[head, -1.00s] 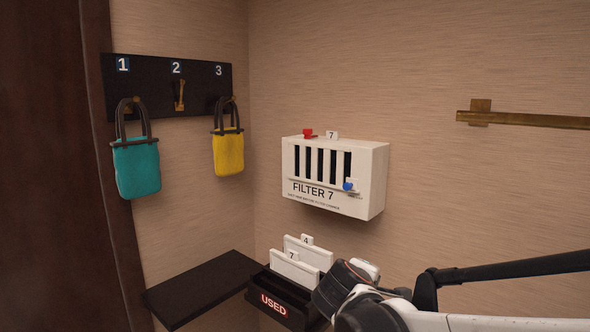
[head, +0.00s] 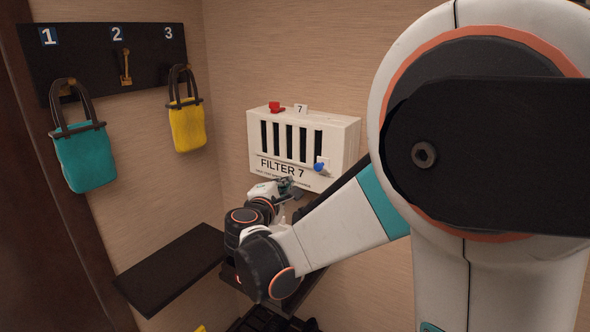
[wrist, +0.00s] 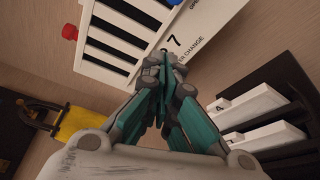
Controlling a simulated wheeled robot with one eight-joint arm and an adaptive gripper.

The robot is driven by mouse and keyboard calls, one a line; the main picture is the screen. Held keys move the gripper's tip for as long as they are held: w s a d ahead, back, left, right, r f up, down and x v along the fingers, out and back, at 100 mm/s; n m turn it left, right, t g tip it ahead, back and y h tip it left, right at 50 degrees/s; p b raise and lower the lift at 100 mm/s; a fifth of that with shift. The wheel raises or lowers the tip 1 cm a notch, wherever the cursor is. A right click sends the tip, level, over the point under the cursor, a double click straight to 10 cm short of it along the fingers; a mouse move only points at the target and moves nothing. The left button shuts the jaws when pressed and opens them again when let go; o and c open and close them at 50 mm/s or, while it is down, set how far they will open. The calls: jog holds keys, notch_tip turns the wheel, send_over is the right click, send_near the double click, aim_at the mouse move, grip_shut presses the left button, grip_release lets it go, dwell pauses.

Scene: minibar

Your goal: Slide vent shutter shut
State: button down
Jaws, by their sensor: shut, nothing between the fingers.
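The white vent box marked FILTER 7 (head: 345,132) hangs on the wall, with dark slots showing between white upright bars. A blue knob (head: 320,167) is at the lower right of its front. A red piece (head: 275,107) is on its top. In the wrist view the box front (wrist: 130,30) is at the top, with the red piece (wrist: 70,32) at left and the blue knob (wrist: 192,2) at the top edge, partly cut off. My gripper (head: 288,183) is shut and empty, just below the box's lettering. Its teal fingers (wrist: 163,65) meet near the lettering; contact cannot be told.
A teal bag (head: 85,158) and a yellow bag (head: 187,125) hang from the numbered hook board (head: 105,60). A black shelf (head: 170,265) is at lower left. White filter plates (wrist: 262,137) stand at right in the wrist view. My arm covers the right side.

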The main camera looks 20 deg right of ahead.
jog(key=w+d, duration=0.4)
jog(key=d, duration=0.4)
jog(key=shift+w+d+p, duration=0.15)
jog(key=shift+w+p, duration=0.2)
jog(key=shift+w, duration=0.05)
jog(key=shift+s+d, duration=0.1)
jog(key=shift+s+d+r, duration=0.1)
jog(key=shift+s+d, duration=0.25)
jog(key=shift+s, duration=0.25)
jog(key=shift+s+d, duration=0.35)
jog(key=shift+s, duration=0.25)
jog(key=shift+b, duration=0.35)
